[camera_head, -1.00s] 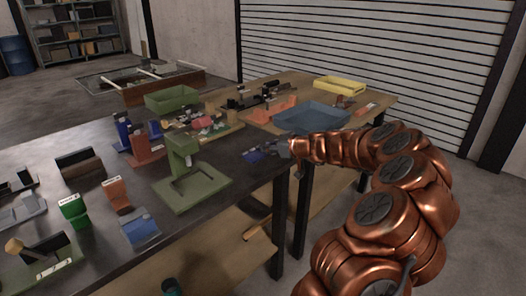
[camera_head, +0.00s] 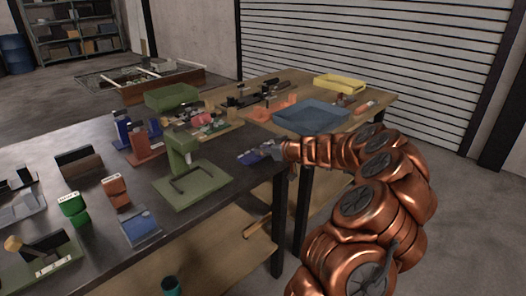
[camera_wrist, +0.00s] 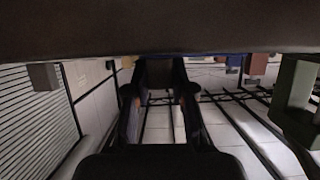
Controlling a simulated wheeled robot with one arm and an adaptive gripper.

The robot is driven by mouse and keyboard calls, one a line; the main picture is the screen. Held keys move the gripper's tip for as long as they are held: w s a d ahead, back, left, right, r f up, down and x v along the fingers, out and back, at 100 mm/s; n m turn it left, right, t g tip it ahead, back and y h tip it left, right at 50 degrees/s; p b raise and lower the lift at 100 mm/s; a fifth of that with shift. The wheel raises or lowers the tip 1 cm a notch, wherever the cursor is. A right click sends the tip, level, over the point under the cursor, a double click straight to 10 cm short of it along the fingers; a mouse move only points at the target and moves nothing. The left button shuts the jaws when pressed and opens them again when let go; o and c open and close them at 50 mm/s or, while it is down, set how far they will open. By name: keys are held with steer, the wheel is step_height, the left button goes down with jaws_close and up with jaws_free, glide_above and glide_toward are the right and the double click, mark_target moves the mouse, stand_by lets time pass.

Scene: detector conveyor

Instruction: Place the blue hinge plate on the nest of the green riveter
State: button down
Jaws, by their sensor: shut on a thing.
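The green riveter (camera_head: 181,150) stands upright on the dark table, with a flat base and a dark U-shaped outline on it (camera_head: 200,186). The blue hinge plate (camera_head: 248,157) is just right of the riveter, near the table's right edge. My gripper (camera_head: 268,152) is shut on the plate's right end and comes in from the right. The plate is apart from the riveter; its exact height over the table is hard to tell. In the wrist view my gripper's dark fingers (camera_wrist: 160,90) show, and part of a green body (camera_wrist: 297,90) is at the right edge.
A red tool (camera_head: 146,150) and a blue one stand behind the riveter. An orange piece (camera_head: 116,192) and a blue-and-grey holder (camera_head: 140,228) stand in front-left. A blue tray (camera_head: 310,119) and a green bin (camera_head: 172,97) lie farther back. Tabletop between plate and riveter looks clear.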

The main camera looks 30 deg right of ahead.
steer(key=c, duration=1)
jaws_free()
steer(key=shift+p, duration=1)
steer(key=shift+a+b+v, duration=0.2)
steer(key=shift+b+v, duration=0.75)
steer(key=shift+v, duration=2.9)
